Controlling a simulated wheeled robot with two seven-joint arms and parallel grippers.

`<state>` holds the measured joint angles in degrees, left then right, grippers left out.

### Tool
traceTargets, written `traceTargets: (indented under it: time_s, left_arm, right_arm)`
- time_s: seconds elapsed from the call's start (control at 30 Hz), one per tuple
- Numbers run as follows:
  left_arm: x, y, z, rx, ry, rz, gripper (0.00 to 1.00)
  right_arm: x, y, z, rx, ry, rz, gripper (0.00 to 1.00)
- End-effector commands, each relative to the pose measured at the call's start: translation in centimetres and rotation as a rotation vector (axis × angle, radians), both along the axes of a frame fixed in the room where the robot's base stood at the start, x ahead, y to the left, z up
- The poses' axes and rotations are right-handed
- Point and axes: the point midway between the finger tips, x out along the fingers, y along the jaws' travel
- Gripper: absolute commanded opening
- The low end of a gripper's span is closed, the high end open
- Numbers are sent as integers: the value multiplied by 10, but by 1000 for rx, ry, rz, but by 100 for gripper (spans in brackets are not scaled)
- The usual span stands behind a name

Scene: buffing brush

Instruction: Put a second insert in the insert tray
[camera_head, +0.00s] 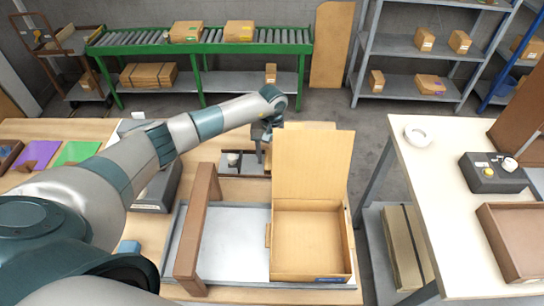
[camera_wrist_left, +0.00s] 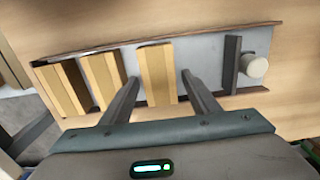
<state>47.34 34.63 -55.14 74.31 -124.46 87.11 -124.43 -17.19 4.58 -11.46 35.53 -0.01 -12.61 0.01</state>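A shallow grey tray (camera_wrist_left: 213,60) with brown edges lies under my left gripper in the left wrist view. Three tan insert blocks stand in it: a left one (camera_wrist_left: 62,88), a middle one (camera_wrist_left: 104,78) and a right one (camera_wrist_left: 158,72). A dark bar and a white knob (camera_wrist_left: 253,65) are at its right end. My left gripper (camera_wrist_left: 160,78) is open, its fingers apart on either side of the right insert. In the head view the left gripper (camera_head: 265,138) is above the tray (camera_head: 240,170), partly hidden by the raised box flap. My right gripper is not in view.
An open, empty-looking cardboard box (camera_head: 310,245) with its flap up stands on a grey plate (camera_head: 232,240) beside a brown frame (camera_head: 197,230). A side table (camera_head: 440,200) holds a white ring, a dark control box and a brown tray. A green roller conveyor (camera_head: 200,42) is behind.

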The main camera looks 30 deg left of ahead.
Motion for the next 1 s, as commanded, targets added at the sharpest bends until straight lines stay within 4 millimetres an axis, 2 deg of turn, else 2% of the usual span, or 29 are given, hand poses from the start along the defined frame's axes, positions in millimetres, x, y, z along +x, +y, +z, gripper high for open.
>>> traceTargets:
  time_s: [0.37,0.47,0.67,1.0]
  left_arm:
    - [0,0,4,0,1,0,55]
    - [1,0,9,0,-4,-1,55]
    - [1,0,37,0,-4,-1,55]
    - [1,1,97,1,-4,0,55]
  right_arm:
    - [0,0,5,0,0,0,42]
    - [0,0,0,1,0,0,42]
    - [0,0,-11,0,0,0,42]
    - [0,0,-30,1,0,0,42]
